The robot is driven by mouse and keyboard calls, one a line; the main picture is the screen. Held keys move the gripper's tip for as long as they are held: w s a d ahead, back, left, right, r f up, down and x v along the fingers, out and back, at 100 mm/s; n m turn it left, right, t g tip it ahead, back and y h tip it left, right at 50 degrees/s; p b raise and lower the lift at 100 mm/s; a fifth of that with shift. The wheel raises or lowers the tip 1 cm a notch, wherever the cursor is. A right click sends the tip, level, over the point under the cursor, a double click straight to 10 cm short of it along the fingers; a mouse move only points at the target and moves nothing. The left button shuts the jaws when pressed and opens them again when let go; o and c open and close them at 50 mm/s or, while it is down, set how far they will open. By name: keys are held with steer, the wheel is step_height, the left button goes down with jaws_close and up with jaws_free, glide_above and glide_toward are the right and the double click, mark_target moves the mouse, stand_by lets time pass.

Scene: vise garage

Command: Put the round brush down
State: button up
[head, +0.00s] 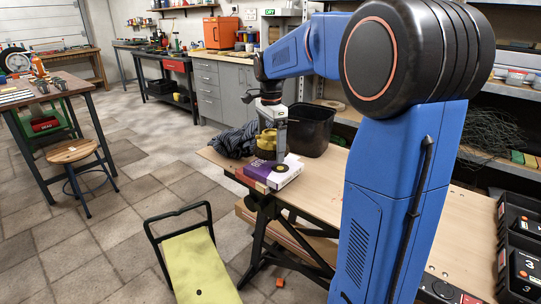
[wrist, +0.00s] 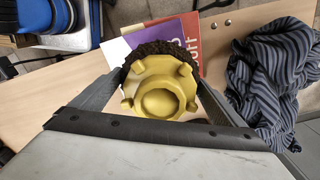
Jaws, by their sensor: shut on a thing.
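The round brush is yellow with dark bristles, and my gripper (wrist: 158,95) is shut on it. In the wrist view the brush (wrist: 160,88) sits between the two fingers, its yellow knobbed side towards the camera. In the head view the brush (head: 265,143) is at the lower end of my gripper (head: 268,138), over the flat purple and red books (head: 258,171) on the wooden workbench (head: 325,204). The books also show behind the brush in the wrist view (wrist: 184,38). I cannot tell whether the brush touches them.
A dark striped cloth (head: 235,141) lies beside the books, and it fills the right of the wrist view (wrist: 275,85). A black bin (head: 313,131) stands behind them. A yellow-green folding seat (head: 198,265) is on the floor in front. Bare bench top shows right of the books.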

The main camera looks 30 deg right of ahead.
steer(key=shift+f, duration=1.75)
steer(key=shift+f, duration=0.3)
steer(key=o, duration=1)
steer(key=shift+s+f, duration=0.1)
